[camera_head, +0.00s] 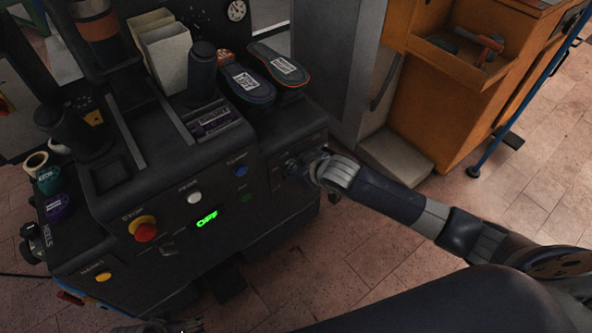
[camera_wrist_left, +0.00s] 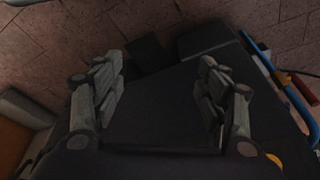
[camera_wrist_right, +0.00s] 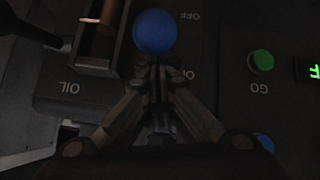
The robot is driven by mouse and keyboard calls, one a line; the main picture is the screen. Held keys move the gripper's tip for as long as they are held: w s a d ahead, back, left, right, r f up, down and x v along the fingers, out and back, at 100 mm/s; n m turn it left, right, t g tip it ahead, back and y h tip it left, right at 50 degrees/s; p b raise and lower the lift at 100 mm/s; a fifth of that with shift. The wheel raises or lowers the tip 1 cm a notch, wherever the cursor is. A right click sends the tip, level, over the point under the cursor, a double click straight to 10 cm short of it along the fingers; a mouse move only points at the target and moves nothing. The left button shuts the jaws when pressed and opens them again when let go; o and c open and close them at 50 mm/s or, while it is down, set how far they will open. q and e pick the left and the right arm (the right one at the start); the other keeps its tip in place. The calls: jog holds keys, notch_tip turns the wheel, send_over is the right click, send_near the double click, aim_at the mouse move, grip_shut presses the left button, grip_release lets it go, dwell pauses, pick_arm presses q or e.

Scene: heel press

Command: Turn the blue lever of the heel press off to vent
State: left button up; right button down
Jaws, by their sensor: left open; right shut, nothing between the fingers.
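The heel press (camera_head: 170,150) is a black machine on the left of the head view, with a green display reading OFF. The blue lever's round knob (camera_wrist_right: 155,32) shows at the top of the right wrist view, beside an upside-down OFF label. My right gripper (camera_head: 300,168) is at the right end of the press front. It is shut and empty, with its fingertips (camera_wrist_right: 160,62) right at the knob's lower edge; I cannot tell if they touch. The lever is not clearly visible in the head view. My left gripper (camera_wrist_left: 160,80) is open and empty, low by the press.
The front panel carries a red stop button (camera_head: 145,232), a white button (camera_head: 194,197), a blue button (camera_head: 241,171) and a green GO button (camera_wrist_right: 262,60). Two shoe soles (camera_head: 262,78) lie on top. An orange cabinet (camera_head: 440,105) stands right. The floor in front is partly clear.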

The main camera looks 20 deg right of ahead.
pick_arm(q)
jog(key=shift+r, duration=0.25)
pick_arm(e)
jog(key=shift+s+f, duration=0.1)
jog(key=shift+f, duration=0.05)
jog(key=shift+f, duration=0.1)
pick_arm(q)
jog(key=shift+b+v, duration=0.35)
jog(key=shift+v, duration=0.45)
pick_arm(e)
jog(key=shift+s+d+f+t, duration=0.15)
jog(key=shift+s+f+t, duration=0.1)
jog(key=shift+t, duration=0.15)
